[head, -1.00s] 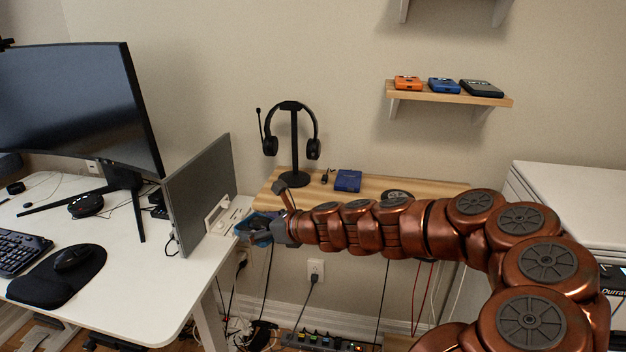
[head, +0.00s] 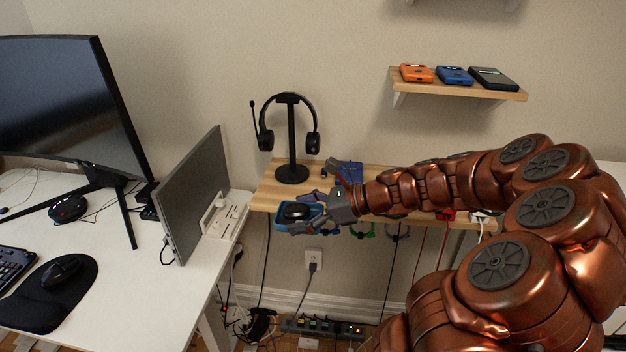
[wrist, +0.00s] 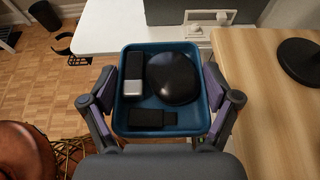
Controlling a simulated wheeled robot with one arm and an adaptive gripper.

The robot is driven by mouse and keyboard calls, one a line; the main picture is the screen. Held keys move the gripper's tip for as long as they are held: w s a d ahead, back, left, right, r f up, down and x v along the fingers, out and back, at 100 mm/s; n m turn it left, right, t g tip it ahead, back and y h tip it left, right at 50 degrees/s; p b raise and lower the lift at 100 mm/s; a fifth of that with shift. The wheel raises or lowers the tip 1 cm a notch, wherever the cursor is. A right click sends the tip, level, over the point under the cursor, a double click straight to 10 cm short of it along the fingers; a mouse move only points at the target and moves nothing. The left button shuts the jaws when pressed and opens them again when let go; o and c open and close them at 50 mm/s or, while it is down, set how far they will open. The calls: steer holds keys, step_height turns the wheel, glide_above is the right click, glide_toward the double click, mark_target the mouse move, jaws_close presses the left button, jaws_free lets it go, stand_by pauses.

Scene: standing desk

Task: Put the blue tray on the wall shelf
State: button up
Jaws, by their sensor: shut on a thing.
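The blue tray (head: 278,218) is held level at the front left of the wooden ledge under the headphones. In the wrist view the tray (wrist: 203,118) carries a round black mouse (wrist: 172,77), a black-and-silver device (wrist: 133,85) and a small flat black item (wrist: 152,118). My gripper (head: 316,200) is shut on the tray, with one finger at each side wall. A wall shelf (head: 410,88) hangs higher at the right. It bears an orange box (head: 416,73), a blue box (head: 455,75) and a dark box (head: 493,78).
At left, the white desk (head: 100,290) holds monitors (head: 65,110) and a white unit (head: 225,215). Cables hang below the ledge.

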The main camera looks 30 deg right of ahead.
steer(key=w+d, duration=0.3)
steer(key=w+d+f+p, duration=0.1)
steer(key=w+d, duration=0.7)
steer(key=shift+d+f+p, duration=0.1)
steer(key=shift+f+p, duration=0.15)
steer(key=shift+p, duration=0.05)
steer(key=shift+f, duration=1.75)
steer(key=o, duration=0.9)
steer(key=shift+o, duration=0.2)
steer(key=shift+s+d, duration=0.1)
